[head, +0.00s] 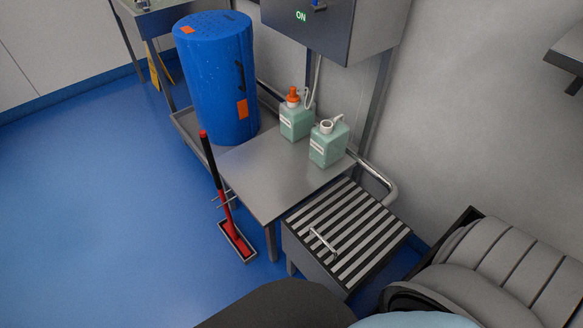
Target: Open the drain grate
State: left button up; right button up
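The drain grate (362,226) is a panel of dark and light slats on top of a low grey metal box, right of the picture's middle. It lies flat and looks closed over the box. A small light metal handle (323,243) stands on its near left part. The inside of the box is hidden. Neither my left nor my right gripper can be made out in the head view.
A steel table (262,185) beside the grate bears two green jugs (329,143). A blue barrel (217,80) stands behind. A control box (340,25) hangs above. Blue floor (90,210) is clear at left.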

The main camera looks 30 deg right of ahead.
aim_at(348, 231)
jog(key=i, duration=0.95)
jog(key=z, duration=2.85)
